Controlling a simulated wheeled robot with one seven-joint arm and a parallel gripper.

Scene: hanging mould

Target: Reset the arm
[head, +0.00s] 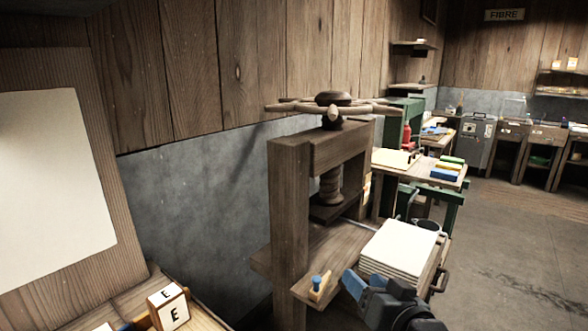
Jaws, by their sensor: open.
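My gripper (364,282) is at the lower right of the head view, dark with blue fingertips. It looks open, with nothing visibly held. It is in front of the stack of white sheets (400,246) beside the wooden screw press (290,220). My dark wrist hides part of the stack's near side. I cannot tell whether the fingers touch the stack.
A small blue-and-tan tool (319,284) sits on the press's wooden bed (335,250). A white block marked E (169,306) is at the lower left below a white sheet on a board (50,185). A table with coloured blocks (447,168) stands behind. Open floor (510,250) lies right.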

